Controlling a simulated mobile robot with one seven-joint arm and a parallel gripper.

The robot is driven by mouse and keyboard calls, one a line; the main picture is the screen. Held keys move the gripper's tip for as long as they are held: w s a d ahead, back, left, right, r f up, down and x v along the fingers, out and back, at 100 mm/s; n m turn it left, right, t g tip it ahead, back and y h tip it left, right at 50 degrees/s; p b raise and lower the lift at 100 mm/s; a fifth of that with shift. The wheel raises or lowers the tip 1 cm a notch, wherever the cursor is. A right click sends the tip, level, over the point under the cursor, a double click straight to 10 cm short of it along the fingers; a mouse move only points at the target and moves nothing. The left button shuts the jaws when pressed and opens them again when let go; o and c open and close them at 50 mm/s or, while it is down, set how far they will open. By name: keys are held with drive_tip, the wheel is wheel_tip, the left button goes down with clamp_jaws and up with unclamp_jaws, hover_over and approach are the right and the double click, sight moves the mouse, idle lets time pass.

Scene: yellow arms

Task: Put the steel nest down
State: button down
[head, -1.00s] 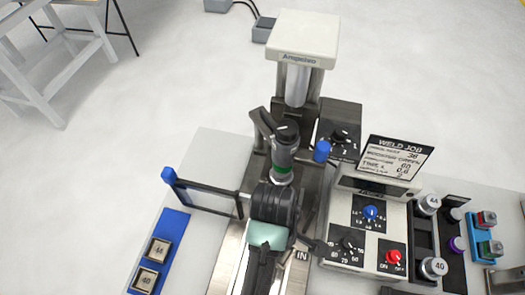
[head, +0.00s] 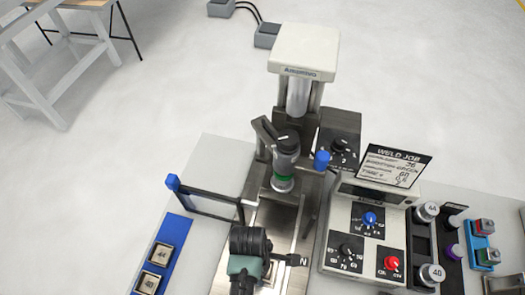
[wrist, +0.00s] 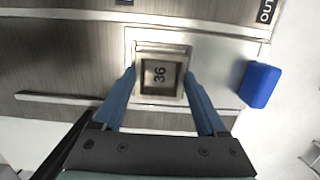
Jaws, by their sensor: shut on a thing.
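The steel nest (wrist: 160,75) is a square metal block with a recessed centre marked 36. In the wrist view it sits between my gripper's (wrist: 160,88) two blue fingers, which close on its left and right sides. A bright steel plate (wrist: 222,60) lies under or just below it; I cannot tell whether the nest touches it.
A welder press head with a green-banded horn (head: 283,180) stands behind my gripper. A control box (head: 370,230) is close on the right. A blue-tipped handle (head: 210,200) and a blue rack (head: 180,228) with numbered nests are on the left. A blue block (wrist: 260,84) lies right of the plate.

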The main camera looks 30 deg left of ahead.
drive_tip(key=shift+f, duration=0.15)
drive_tip(key=shift+f, duration=0.15)
unclamp_jaws()
wheel_tip(320, 180, up, 12)
drive_tip(key=a, duration=0.1)
drive_tip(key=shift+s+a+r, duration=0.2)
idle(0.3)
drive_tip(key=shift+s+f, duration=0.1)
idle(0.4)
